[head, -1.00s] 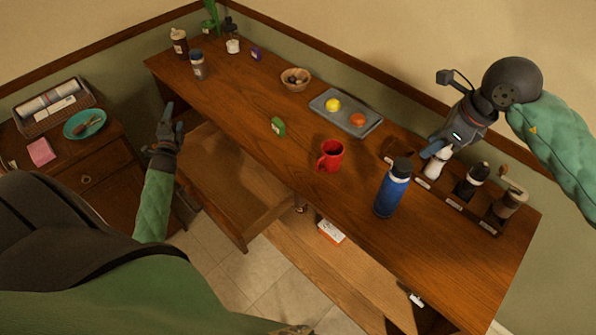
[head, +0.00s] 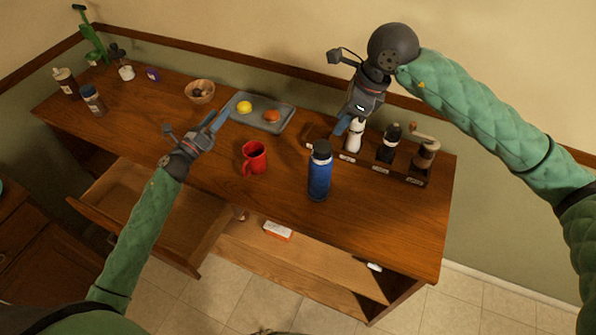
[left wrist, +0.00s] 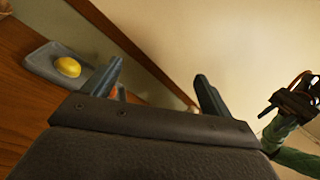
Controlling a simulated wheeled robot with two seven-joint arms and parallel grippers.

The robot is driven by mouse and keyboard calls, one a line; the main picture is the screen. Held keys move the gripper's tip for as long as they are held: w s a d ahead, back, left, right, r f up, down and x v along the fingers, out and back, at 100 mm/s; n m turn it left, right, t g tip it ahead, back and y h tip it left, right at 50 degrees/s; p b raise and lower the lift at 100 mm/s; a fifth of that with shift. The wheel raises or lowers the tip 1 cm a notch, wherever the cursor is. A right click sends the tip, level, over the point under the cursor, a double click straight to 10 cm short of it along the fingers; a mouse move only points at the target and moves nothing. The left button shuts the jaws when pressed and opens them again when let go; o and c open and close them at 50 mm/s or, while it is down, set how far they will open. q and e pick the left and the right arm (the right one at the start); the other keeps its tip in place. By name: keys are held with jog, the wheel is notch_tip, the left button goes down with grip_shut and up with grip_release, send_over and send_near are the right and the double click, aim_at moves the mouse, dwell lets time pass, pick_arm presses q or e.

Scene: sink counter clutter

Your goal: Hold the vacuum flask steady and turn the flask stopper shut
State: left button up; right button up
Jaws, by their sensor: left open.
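The blue vacuum flask (head: 319,180) stands upright near the front of the counter, right of the red mug. Its dark stopper (head: 321,148) sits on top. My left gripper (head: 218,120) is open and empty above the counter, left of the mug and well apart from the flask. In the left wrist view its fingers (left wrist: 158,85) are spread with nothing between them, and the flask is not seen. My right gripper (head: 347,122) is at the white bottle (head: 353,137) in the rack, behind the flask; its fingers are too unclear to tell whether they grip it.
The red mug (head: 254,159) stands between my left gripper and the flask. A grey tray (head: 285,117) with a lemon and an orange fruit lies behind. The wooden rack (head: 410,177) holds several bottles and a grinder. Counter right of the flask is clear. An open drawer (head: 140,205) juts out front left.

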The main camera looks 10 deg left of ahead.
aim_at(326, 166)
pick_arm(q)
jog(key=s+d+f+m+g+h, duration=0.2)
jog(key=s+d+m+g, duration=0.25)
jog(key=d, duration=0.45)
jog(key=s+d+f+m+g+h, duration=0.1)
jog(key=s+d+m+g+h, duration=0.3)
jog(key=d, duration=0.5)
jog(key=s+d+f+m+g+h, duration=0.1)
jog(key=s+d+f+m+g, duration=0.15)
jog(key=s+d+m, duration=0.5)
jog(key=shift+n+g, duration=0.3)
jog(key=shift+n, duration=0.3)
jog(key=shift+w+a+x, duration=0.15)
jog(key=shift+w+x, duration=0.2)
jog(key=shift+x, duration=1.15)
jog(key=shift+w+a+x, duration=0.15)
jog(key=shift+w+x, duration=0.15)
jog(key=shift+x, duration=1.25)
jog(key=shift+w+a+x, duration=0.1)
jog(key=shift+w+x, duration=0.25)
jog(key=shift+x, duration=1.15)
jog(key=shift+r, duration=0.15)
